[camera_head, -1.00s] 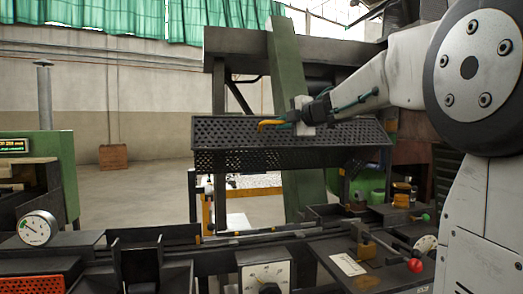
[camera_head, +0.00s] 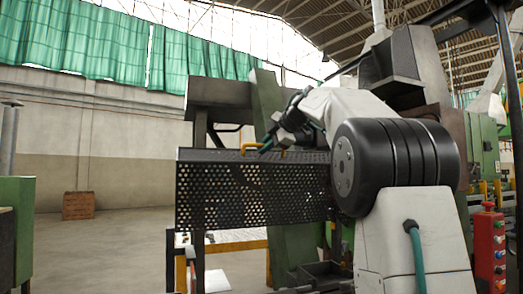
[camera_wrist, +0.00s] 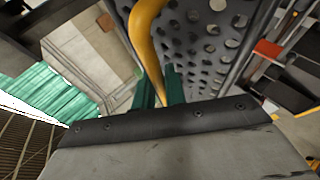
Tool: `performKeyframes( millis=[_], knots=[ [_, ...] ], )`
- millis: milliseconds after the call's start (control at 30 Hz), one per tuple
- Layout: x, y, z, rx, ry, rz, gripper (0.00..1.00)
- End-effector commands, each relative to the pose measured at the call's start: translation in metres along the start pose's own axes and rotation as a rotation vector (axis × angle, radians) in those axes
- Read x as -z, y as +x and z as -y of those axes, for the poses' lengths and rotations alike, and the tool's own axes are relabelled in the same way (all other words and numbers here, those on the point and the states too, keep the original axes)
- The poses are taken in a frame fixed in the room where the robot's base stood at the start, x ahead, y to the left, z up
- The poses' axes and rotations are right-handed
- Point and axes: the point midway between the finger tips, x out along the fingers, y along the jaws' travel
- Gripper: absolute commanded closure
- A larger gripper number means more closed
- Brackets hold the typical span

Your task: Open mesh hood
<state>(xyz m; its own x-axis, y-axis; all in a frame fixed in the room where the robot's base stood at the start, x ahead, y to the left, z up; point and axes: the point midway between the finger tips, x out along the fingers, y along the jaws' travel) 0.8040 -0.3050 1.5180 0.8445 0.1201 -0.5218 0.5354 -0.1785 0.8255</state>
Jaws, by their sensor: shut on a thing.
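The black perforated mesh hood (camera_head: 250,190) stands in the middle of the head view, its broad holed face turned toward me. A yellow handle (camera_head: 247,146) shows at its upper edge. My gripper (camera_head: 266,147) reaches in from the right and is at this handle. In the wrist view, the green fingers of my gripper (camera_wrist: 160,90) are closed around the curved yellow handle (camera_wrist: 148,28). The hood's holed panel (camera_wrist: 200,45) lies just beyond. My arm hides the hood's right end in the head view.
A green slanted post (camera_head: 264,90) and a dark beam (camera_head: 218,92) stand behind the hood. A red button box (camera_head: 488,245) is at the lower right. A green machine (camera_head: 17,232) is at the left edge. Open floor (camera_head: 110,250) lies between it and the hood.

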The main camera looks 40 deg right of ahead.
Motion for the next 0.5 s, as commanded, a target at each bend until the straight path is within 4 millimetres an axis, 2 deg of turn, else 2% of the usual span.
performKeyframes(
  millis=[333, 367, 400, 500],
  knots=[
    [0.0028, 0.0038, 0.0012, 0.006, -0.003, 0.000, 1.00],
    [0.0031, 0.0040, 0.0012, 0.006, -0.003, 0.000, 0.82],
    [0.0036, 0.0042, 0.0011, 0.006, -0.003, -0.001, 0.79],
    [0.0046, 0.0045, 0.0011, 0.006, -0.004, -0.003, 0.79]
  ],
)
